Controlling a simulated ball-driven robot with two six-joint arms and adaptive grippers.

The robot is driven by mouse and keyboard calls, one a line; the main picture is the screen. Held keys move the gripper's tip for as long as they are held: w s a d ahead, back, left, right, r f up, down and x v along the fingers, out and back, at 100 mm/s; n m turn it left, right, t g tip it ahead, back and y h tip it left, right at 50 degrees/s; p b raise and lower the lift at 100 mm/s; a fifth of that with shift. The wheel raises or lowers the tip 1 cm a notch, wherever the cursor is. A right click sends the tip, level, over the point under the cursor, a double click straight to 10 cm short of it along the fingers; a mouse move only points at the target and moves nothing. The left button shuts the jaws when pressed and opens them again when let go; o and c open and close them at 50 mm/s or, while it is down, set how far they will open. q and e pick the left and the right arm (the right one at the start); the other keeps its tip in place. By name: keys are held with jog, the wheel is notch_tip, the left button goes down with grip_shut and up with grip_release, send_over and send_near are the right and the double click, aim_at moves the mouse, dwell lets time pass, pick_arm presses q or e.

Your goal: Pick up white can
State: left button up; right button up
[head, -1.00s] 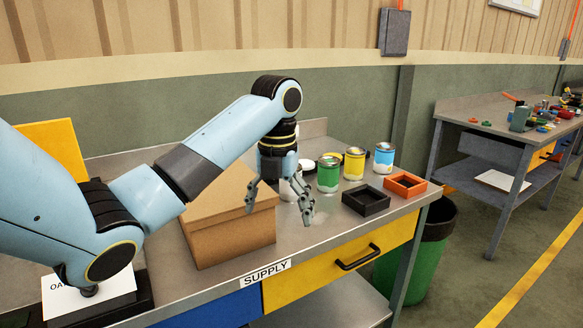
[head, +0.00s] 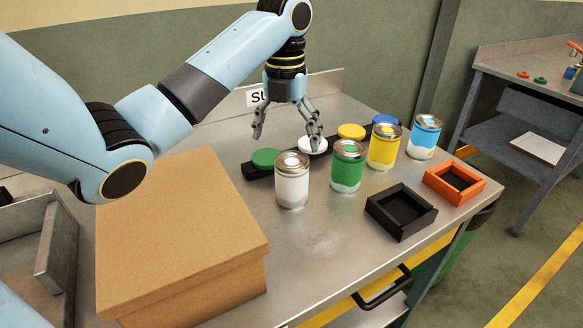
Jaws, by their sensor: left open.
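The white can (head: 292,185) stands upright on the metal table, at the left end of a row of cans. It has a silver lid and a white body. My left gripper (head: 287,138) is open and empty, with its fingers pointing down. In the picture it shows just above and behind the white can, near the white disc (head: 313,145). I cannot tell whether a finger touches that disc. My right gripper is not in view.
Green (head: 346,168), yellow (head: 384,148) and blue (head: 425,137) cans stand to the right. Behind them, coloured discs lie along a dark strip. A cardboard box (head: 180,235) is at left. Black (head: 400,213) and orange (head: 455,184) trays sit near the front right edge.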

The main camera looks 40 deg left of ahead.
aim_at(288, 161)
pick_arm(q)
jog(key=f+b, duration=0.1)
jog(key=f, duration=0.1)
jog(key=d+f+b, duration=0.1)
jog(key=f+b, duration=0.1)
jog(key=shift+s+f, duration=0.1)
jog(key=shift+s, duration=0.05)
jog(key=f, duration=0.5)
jog(key=shift+w+d+p, duration=0.2)
jog(key=shift+w+p, duration=0.1)
jog(key=shift+a+f, duration=0.15)
jog(key=shift+f, duration=0.3)
jog(key=shift+c, duration=0.3)
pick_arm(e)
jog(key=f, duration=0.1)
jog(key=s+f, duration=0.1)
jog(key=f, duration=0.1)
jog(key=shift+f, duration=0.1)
pick_arm(q)
jog(key=shift+c, duration=1.1)
jog(key=c, duration=1)
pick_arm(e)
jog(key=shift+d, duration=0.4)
